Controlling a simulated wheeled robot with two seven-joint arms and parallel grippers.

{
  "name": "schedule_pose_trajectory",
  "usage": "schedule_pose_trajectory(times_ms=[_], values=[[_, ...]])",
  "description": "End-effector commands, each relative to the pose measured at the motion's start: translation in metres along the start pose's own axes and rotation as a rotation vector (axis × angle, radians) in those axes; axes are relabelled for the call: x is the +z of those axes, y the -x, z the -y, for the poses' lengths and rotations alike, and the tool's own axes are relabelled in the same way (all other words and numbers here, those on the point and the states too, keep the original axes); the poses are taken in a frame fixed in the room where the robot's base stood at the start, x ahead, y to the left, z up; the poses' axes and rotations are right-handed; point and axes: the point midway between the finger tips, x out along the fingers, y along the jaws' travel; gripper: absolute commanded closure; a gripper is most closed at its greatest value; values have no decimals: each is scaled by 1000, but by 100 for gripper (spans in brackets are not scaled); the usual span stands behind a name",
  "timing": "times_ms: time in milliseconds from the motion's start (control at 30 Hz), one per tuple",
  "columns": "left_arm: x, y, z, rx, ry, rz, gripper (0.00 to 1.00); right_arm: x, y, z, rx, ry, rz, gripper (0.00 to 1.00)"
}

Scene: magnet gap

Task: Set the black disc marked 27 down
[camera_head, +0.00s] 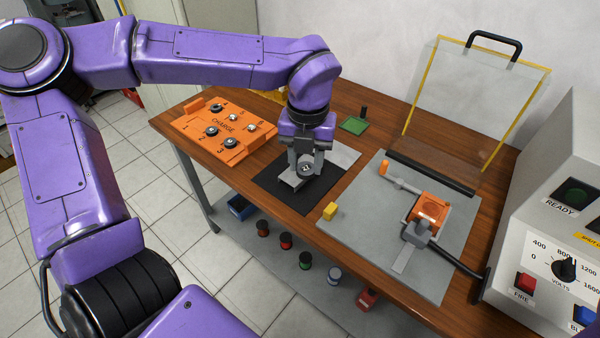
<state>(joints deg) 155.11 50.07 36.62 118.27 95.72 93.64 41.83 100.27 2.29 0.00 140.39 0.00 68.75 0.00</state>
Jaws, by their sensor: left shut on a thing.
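My left gripper (303,172) comes down from above over the black mat (270,183) near the table's front edge. It is shut on a small round dark disc with a pale centre (307,169), which shows between the grey fingers. No number can be read on it. The disc is low over the mat; whether it touches the mat I cannot tell. The fingers partly hide it. My right gripper is not in view.
A grey plate (340,222) carries an orange fixture (428,214) and a yellow block (330,211). A clear yellow-edged shield (470,100) stands behind; a control box (545,245) is at right.

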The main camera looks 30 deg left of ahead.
Motion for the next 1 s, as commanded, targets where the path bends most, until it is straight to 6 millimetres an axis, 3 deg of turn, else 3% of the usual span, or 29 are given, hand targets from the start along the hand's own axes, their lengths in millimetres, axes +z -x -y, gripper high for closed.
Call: schedule_pose_trajectory(times_ms=[100,200,333,467,667,800,1000], values=[[-7,1,-7,-6,423,0,87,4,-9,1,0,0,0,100],[-12,4,-11,-7,722,-3,87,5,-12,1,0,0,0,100],[-16,6,-14,-7,969,-6,87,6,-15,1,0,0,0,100],[-10,6,-17,-4,1061,-9,87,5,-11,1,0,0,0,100],[42,-16,-24,1,1068,-10,87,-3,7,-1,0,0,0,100],[80,-40,-29,3,1066,-10,87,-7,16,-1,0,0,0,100],[110,-79,-32,-1,1062,-8,87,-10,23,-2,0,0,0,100]])
